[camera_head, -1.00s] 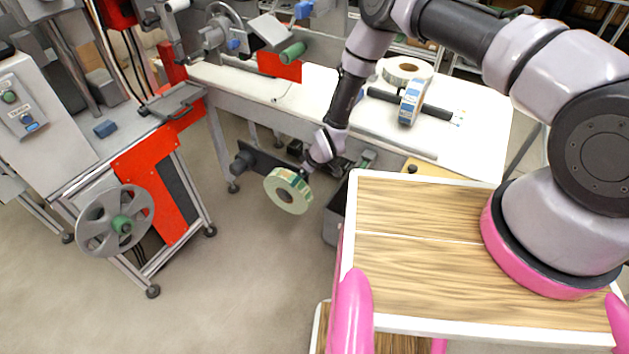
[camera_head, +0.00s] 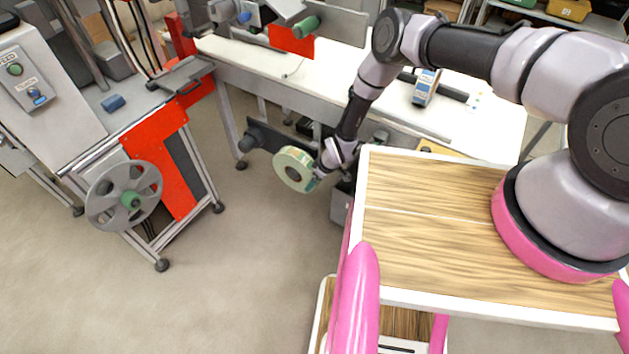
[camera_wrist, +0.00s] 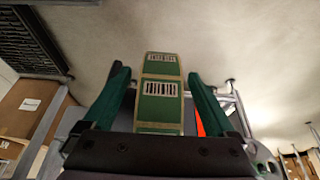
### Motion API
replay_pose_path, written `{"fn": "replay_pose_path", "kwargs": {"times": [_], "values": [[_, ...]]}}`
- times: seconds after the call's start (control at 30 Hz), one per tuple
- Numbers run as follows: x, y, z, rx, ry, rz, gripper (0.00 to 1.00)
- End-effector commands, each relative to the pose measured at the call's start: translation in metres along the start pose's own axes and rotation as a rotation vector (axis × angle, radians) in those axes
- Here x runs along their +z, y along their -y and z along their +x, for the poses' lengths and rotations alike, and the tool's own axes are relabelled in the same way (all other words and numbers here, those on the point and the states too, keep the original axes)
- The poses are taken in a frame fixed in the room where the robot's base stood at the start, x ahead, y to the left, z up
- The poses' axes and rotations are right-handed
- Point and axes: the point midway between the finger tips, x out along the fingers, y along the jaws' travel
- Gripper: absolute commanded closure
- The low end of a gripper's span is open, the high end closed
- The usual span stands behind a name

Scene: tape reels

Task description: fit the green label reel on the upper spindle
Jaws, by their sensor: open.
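The green label reel (camera_head: 293,170) stands on edge by the black bar below the white-topped machine; its support is hidden. In the wrist view its rim of green labels with barcodes (camera_wrist: 160,101) lies between my fingers. My gripper (camera_wrist: 160,95) is open around the rim, with a gap on each side. In the head view my gripper (camera_head: 320,171) is at the reel's right side, and its fingers are hard to make out. A grey disc with a green hub (camera_head: 130,200) is on the left machine. I cannot tell which part is the upper spindle.
The black bar (camera_head: 264,140) runs behind the reel. The white machine bed (camera_head: 330,75) is above it, with a blue-and-white reel (camera_head: 425,88) on top. My wood-topped base is at the right. Open floor (camera_head: 235,265) lies between the machines.

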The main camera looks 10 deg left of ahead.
Motion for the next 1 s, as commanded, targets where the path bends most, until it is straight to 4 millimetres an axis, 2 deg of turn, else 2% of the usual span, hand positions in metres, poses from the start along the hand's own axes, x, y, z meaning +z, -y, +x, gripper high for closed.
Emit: {"fn": "replay_pose_path", "kwargs": {"times": [0.13,0.4,0.47,0.5,0.63,0.67,1.0], "values": [[0.0001,0.0,0.0085,0.0,0.0,-0.001,0.09],[0.0,-0.0001,0.0096,0.0,0.0,0.0,0.09],[0.0,-0.0001,0.0095,0.0,0.0,0.0,0.28],[0.0,-0.0001,0.0095,0.0,0.0,0.0,0.43],[0.0,-0.0001,0.0095,0.0,0.0,0.0,0.93],[0.0,-0.0002,0.0094,0.0,0.0,0.0,1.0],[-0.0048,-0.0002,0.0026,0.002,-0.004,-0.001,1.0]]}}
